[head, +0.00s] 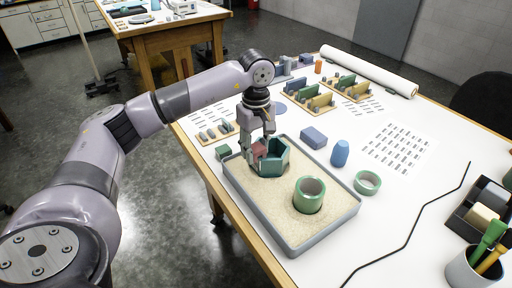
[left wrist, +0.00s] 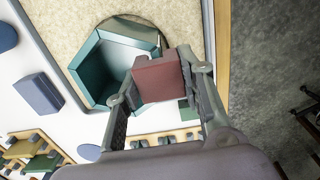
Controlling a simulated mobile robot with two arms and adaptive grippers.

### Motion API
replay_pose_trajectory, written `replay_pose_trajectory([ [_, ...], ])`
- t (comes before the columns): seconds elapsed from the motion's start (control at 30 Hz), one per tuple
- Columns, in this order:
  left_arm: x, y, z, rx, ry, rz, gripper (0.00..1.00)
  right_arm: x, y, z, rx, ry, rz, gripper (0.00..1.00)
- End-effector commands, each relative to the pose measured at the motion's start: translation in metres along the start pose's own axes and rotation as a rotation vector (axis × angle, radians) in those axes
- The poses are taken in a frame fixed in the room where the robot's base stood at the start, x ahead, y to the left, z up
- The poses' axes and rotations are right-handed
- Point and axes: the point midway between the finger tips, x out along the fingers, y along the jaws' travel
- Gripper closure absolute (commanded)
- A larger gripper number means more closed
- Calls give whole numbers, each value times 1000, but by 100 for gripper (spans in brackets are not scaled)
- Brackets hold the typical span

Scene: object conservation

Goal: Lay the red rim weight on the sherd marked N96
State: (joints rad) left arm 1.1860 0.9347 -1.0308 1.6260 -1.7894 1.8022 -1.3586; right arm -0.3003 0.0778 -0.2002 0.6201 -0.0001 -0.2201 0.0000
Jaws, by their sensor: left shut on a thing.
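A red block, the rim weight (left wrist: 158,80), is between the fingers of my left gripper (left wrist: 165,95), which is shut on it. In the head view the red weight (head: 260,152) shows at the rim of a teal angular vessel (head: 275,164), which stands in the sand of a grey tray (head: 310,243). The left gripper (head: 258,147) points down at the vessel's left side. I cannot tell whether the weight touches the rim. No N96 mark is legible in either view. My right gripper is not in view.
A green cylinder (head: 308,194) stands in the sand at right. On the table are a green ring (head: 367,183), a blue rounded piece (head: 340,153), a blue block (head: 313,138) and a dark green block (head: 223,152). A black cable (head: 410,236) lies at right.

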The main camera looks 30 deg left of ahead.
Motion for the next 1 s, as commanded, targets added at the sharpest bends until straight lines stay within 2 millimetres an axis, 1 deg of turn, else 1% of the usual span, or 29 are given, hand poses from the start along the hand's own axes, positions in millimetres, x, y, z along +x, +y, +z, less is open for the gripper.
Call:
replay_pose_trajectory([
  [0.6, 8, 0, 0, 0, 0, 0, 96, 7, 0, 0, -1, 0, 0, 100],
  [0.63, 7, 0, 0, 0, 0, 1, 62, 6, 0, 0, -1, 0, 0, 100],
  [0.93, 7, 0, 0, 0, 0, 0, 42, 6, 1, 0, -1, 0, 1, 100],
  [1.0, 7, 0, 0, 0, 0, 0, 41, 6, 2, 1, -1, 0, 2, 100],
])
